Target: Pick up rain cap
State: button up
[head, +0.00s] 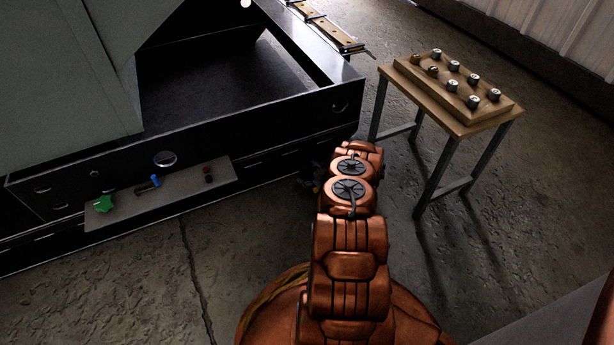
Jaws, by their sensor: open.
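I cannot tell for sure which thing is the rain cap. Several small silver-topped round pieces (473,79), one or two of them brassy, stand in rows on a wooden block (440,87) on the small table at the right. My copper-coloured arm reaches forward from the bottom middle. My gripper (311,180) is a small dark shape at the arm's far end, low beside the dark enclosure and mostly hidden by the arm. It is open, and I see nothing held in it. It is well to the left of the small table.
A large dark enclosure (250,133) with an open top fills the left. A grey ledge (185,188) on its front carries a green knob (103,203), a blue piece (155,181) and a dark red piece (208,173). The small table (458,121) has metal legs. Concrete floor lies clear between.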

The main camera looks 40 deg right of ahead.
jog(key=c, duration=1.6)
